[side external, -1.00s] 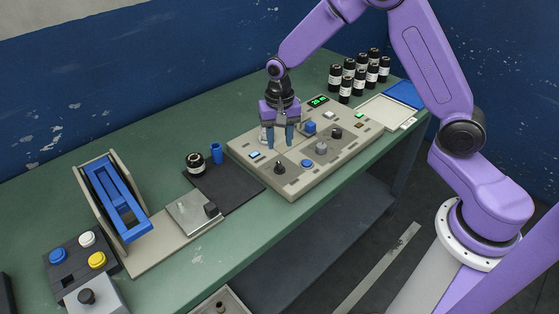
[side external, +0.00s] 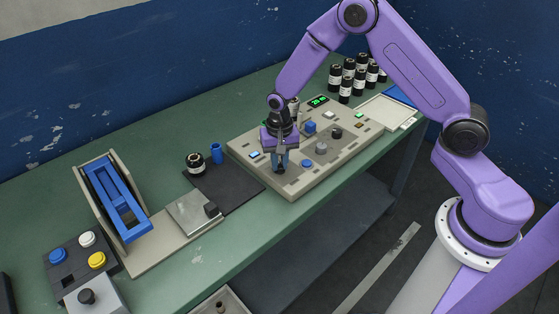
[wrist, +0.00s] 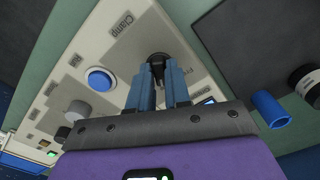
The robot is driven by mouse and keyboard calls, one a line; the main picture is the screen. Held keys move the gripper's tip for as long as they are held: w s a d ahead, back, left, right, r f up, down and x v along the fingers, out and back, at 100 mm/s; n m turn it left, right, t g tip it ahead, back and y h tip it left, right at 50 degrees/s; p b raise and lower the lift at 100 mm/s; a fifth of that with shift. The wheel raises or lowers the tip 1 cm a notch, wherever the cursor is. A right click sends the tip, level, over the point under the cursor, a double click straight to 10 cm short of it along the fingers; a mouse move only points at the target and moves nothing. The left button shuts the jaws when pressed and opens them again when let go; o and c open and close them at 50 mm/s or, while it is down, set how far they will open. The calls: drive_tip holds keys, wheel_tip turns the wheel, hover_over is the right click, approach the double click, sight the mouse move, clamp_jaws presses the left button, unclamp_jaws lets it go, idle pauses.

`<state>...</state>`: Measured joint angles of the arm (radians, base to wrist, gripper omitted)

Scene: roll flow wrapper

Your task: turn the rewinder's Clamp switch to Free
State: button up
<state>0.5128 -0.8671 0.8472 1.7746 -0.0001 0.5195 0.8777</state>
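The Clamp switch (wrist: 157,58) is a black knob on the beige rewinder panel (wrist: 100,50). The printed word "Clamp" shows beside it in the wrist view. Another label, partly hidden by a finger, shows on its other side. My gripper (side external: 280,168) is down at the near left part of the panel, over the switch. In the wrist view its two blue fingers (wrist: 158,75) are close together, with the knob's handle between their tips. They appear shut on it. In the side view the fingers mostly hide the knob, and its exact pointing direction is unclear.
A blue button (wrist: 100,79) and a grey knob (wrist: 77,112) stand on the panel close to the switch. Several bottles stand behind the panel.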

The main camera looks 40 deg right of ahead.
clamp_jaws()
drive_tip(key=shift+n, duration=0.4)
drive_tip(key=n, duration=0.4)
drive_tip(key=shift+n, duration=0.3)
drive_tip(key=n, duration=0.6)
drive_tip(key=shift+n, duration=0.4)
drive_tip(key=o, duration=0.6)
unclamp_jaws()
drive_tip(key=shift+c, duration=0.2)
